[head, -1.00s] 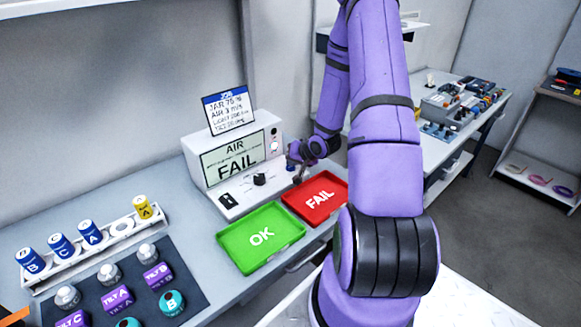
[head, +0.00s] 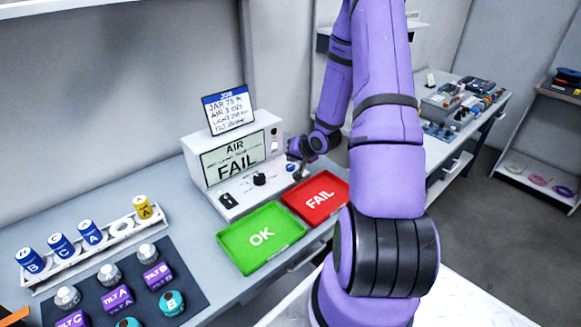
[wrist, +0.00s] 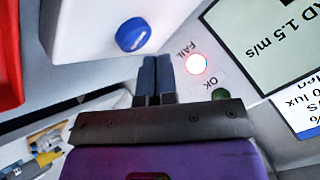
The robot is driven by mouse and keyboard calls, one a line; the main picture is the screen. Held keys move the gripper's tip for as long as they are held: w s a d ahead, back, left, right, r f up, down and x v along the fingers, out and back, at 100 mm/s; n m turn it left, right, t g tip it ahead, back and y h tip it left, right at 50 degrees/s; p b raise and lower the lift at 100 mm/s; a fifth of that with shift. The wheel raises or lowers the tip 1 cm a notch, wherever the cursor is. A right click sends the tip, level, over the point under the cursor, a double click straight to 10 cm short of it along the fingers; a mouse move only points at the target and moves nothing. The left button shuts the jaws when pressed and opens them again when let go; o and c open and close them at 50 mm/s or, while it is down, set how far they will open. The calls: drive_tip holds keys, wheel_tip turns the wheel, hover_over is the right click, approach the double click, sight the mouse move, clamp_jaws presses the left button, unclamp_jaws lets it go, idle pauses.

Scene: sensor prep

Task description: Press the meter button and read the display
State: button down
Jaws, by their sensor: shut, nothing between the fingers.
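The meter (head: 192,160) is a white box on the grey bench. Its display (head: 233,160) reads AIR and FAIL in large letters, with a smaller line between that I cannot read there. In the wrist view part of the display (wrist: 262,35) shows "1.5 m/s". The FAIL lamp (wrist: 197,64) glows red and the OK lamp (wrist: 220,95) is dark. The blue button (wrist: 133,34) is on the white panel; it also shows in the head view (head: 291,167). My gripper (wrist: 156,60) is shut and empty, beside the button and apart from it in the wrist view.
A job card (head: 228,108) stands on the meter. A green OK tray (head: 231,240) and a red FAIL tray (head: 334,184) lie in front. A rack (head: 63,266) of jars and a dark mat (head: 199,283) with several sensors are at the left.

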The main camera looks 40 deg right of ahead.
sight(291, 166)
drive_tip(key=shift+r, duration=0.1)
drive_tip(key=shift+r, duration=2.4)
drive_tip(key=shift+w+a+r, duration=0.1)
drive_tip(key=shift+r, duration=0.25)
drive_tip(key=s+a+r+n+g+h, duration=0.1)
drive_tip(key=s+a+r+n+h, duration=0.15)
drive_tip(key=a+r, duration=0.6)
drive_tip(key=s+a+r+n+g+h, duration=0.1)
drive_tip(key=s+a+r+n+g, duration=0.15)
drive_tip(key=r, duration=1.05)
drive_tip(key=s+a+r+n+y, duration=0.1)
drive_tip(key=s+a+r, duration=0.4)
drive_tip(key=s, duration=0.5)
drive_tip(key=s+a+r+n+y, duration=0.2)
drive_tip(key=s+a+r, duration=0.3)
drive_tip(key=s+a, duration=0.5)
drive_tip(key=shift+s+a+n, duration=0.25)
drive_tip(key=shift+a+n, duration=0.05)
